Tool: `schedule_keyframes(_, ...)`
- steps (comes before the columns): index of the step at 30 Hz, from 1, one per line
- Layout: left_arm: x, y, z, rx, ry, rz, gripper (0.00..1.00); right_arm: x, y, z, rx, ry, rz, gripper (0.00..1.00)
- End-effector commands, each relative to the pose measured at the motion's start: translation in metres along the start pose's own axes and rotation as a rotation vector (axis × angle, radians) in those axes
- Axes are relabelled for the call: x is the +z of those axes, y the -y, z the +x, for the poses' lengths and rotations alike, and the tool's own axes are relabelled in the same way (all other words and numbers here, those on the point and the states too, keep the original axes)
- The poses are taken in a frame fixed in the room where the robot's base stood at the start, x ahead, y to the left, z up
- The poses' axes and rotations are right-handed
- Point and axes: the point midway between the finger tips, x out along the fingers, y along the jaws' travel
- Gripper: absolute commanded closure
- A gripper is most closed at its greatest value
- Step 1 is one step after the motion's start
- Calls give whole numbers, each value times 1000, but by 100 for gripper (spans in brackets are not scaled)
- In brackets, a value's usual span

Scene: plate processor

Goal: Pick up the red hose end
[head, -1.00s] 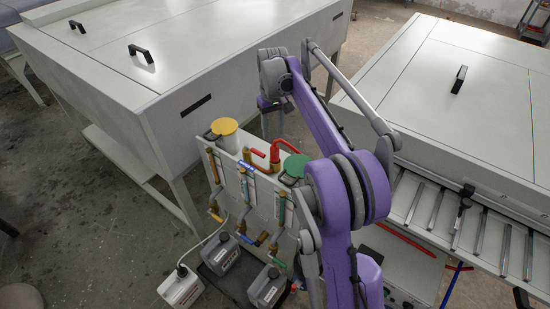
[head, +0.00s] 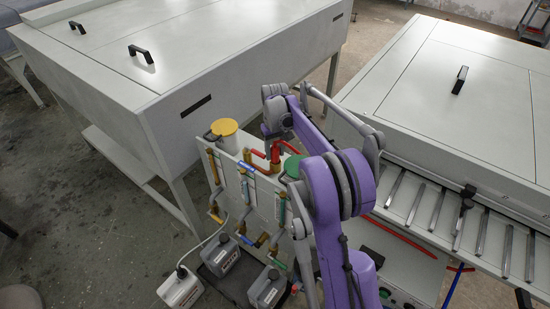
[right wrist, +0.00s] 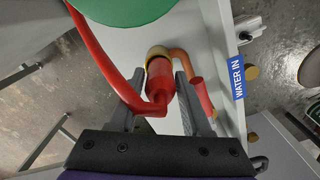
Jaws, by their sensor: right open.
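The red hose end (right wrist: 160,82) shows in the right wrist view as a red cylinder at a brass collar (right wrist: 157,53). The red hose (right wrist: 95,50) bends away from it to the upper left. My right gripper (right wrist: 160,76) is open, with one finger on each side of the hose end; I cannot tell whether they touch it. In the head view the hose end (head: 275,156) is by the pipes between the yellow and green lids, and my right gripper (head: 274,140) is over it, its fingertips partly hidden. My left gripper is not in view.
The green lid (right wrist: 120,10) is close to the gripper, and an orange-brown pipe (right wrist: 187,65) is beside the right finger. A "WATER IN" label (right wrist: 238,78) is to the right. The yellow lid (head: 224,127) and grey jugs (head: 221,254) are nearby.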

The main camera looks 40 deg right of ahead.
Motion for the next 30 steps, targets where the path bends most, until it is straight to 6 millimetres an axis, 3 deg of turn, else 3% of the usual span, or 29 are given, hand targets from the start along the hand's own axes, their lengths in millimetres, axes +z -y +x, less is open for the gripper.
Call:
schedule_keyframes(6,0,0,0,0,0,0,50,0,0,1,0,0,0,52)
schedule_keyframes(15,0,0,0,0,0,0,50,0,0,1,0,0,0,100)
schedule_keyframes(26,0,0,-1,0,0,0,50,0,0,0,0,0,0,100)
schedule_keyframes(30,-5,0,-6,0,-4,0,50,0,0,-10,0,-1,0,100)
